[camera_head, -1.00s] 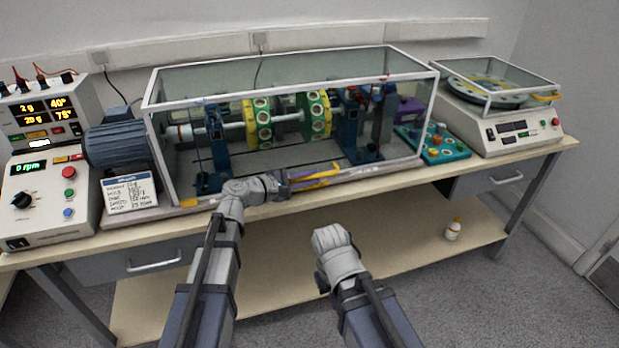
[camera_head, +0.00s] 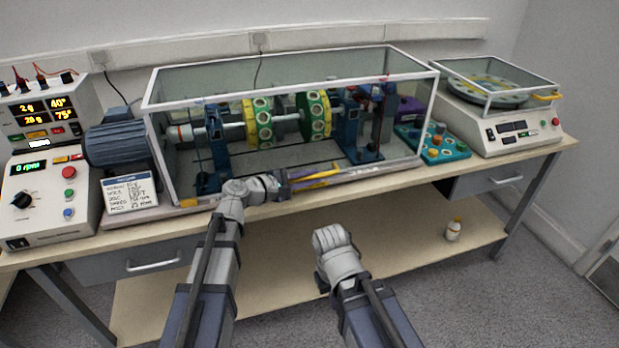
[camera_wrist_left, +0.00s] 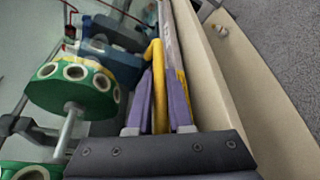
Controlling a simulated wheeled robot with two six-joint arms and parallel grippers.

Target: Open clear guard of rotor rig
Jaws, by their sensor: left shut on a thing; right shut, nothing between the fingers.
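The clear guard (camera_head: 215,83) is a long box of clear panels with a white frame over the rotor rig; it sits down on the rig's base. Inside are a shaft and two discs, one yellow and green (camera_head: 257,123), one green (camera_head: 314,115). The yellow handle (camera_head: 322,172) is at the guard's lower front edge. My left gripper (camera_head: 312,178) is there, its purple fingers shut on the handle; the left wrist view shows the yellow bar between them (camera_wrist_left: 160,100). My right gripper (camera_head: 330,237) is shut and empty in front of the bench; its fingertips are hard to make out.
A blue motor (camera_head: 118,143) and control box (camera_head: 45,200) stand left. A teal tray (camera_head: 442,150) and a balance with its own clear cover (camera_head: 510,130) stand right. A small bottle (camera_head: 453,230) is on the lower shelf. Space above the guard looks clear.

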